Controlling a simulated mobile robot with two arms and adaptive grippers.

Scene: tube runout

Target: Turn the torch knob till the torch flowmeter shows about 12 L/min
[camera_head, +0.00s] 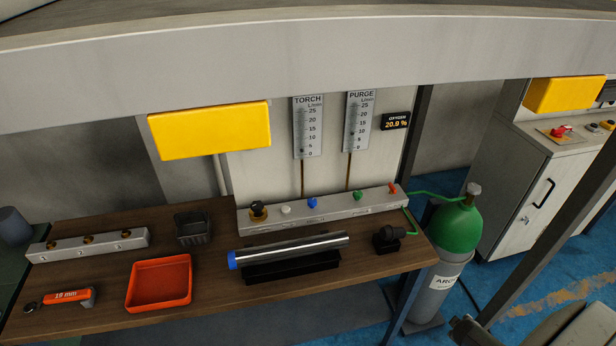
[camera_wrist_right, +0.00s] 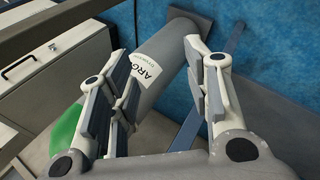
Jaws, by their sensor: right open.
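The torch flowmeter (camera_head: 308,128) is a pale vertical scale on the back panel. Its dark float sits low, near the bottom of the scale, around the 0 to 5 marks. A thin brown tube runs down from it to the grey manifold bar (camera_head: 335,213). The bar carries a blue knob (camera_head: 312,203) close to that tube, a green knob (camera_head: 358,195) and a red knob (camera_head: 392,188). The knob labels are too small to read. My right gripper (camera_wrist_right: 160,75) is open and empty, with the argon cylinder (camera_wrist_right: 162,62) beyond it. My left gripper is not in view.
The purge flowmeter (camera_head: 359,122) and oxygen display (camera_head: 396,121), reading about 20.9 %, are beside the torch scale. A steel tube (camera_head: 290,250), an orange tray (camera_head: 160,284) and a dark cup (camera_head: 192,228) occupy the bench. The argon cylinder stands right of it.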

